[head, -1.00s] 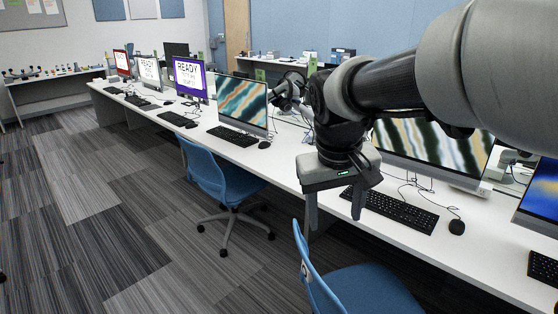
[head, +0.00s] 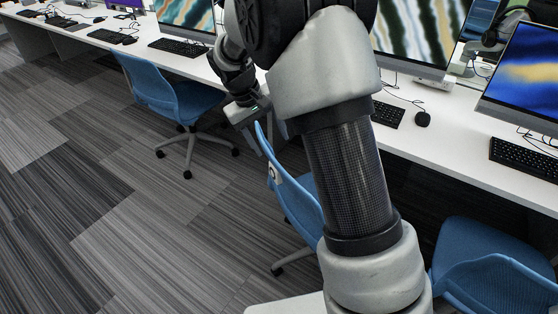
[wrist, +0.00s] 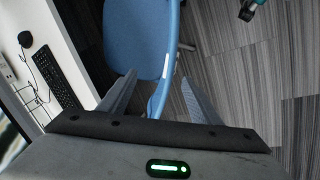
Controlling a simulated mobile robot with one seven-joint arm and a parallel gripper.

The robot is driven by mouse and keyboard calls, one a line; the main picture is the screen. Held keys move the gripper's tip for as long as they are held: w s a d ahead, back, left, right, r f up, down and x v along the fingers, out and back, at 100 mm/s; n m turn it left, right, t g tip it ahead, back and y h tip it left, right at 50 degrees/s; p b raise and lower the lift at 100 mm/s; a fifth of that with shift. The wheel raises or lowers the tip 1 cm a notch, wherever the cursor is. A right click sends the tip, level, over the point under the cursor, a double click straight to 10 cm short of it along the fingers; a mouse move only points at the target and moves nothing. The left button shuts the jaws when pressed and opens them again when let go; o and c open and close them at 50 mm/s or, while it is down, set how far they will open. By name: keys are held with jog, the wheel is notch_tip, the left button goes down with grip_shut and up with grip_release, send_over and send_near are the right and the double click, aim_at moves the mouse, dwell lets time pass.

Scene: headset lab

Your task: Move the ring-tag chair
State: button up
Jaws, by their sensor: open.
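The ring-tag chair (head: 295,205) is a blue chair in the middle of the head view. A pale tag with a dark ring shows on its backrest. My arm hides much of its seat and base. My gripper (head: 267,142) is open at the top of the backrest. In the wrist view, the fingers of my gripper (wrist: 160,78) stand either side of the backrest edge of the chair (wrist: 159,98), with visible gaps. The blue seat lies beyond it. I cannot tell how deep the fingers reach.
Another blue chair (head: 165,95) stands to the left and a third (head: 490,265) at the lower right. The long white desk (head: 455,155) with monitors and keyboards runs behind them. The striped carpet (head: 110,215) at the left is clear.

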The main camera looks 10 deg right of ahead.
aim_at(277, 154)
jog(key=b+x, duration=0.1)
jog(key=x, duration=0.8)
jog(key=shift+f, duration=0.15)
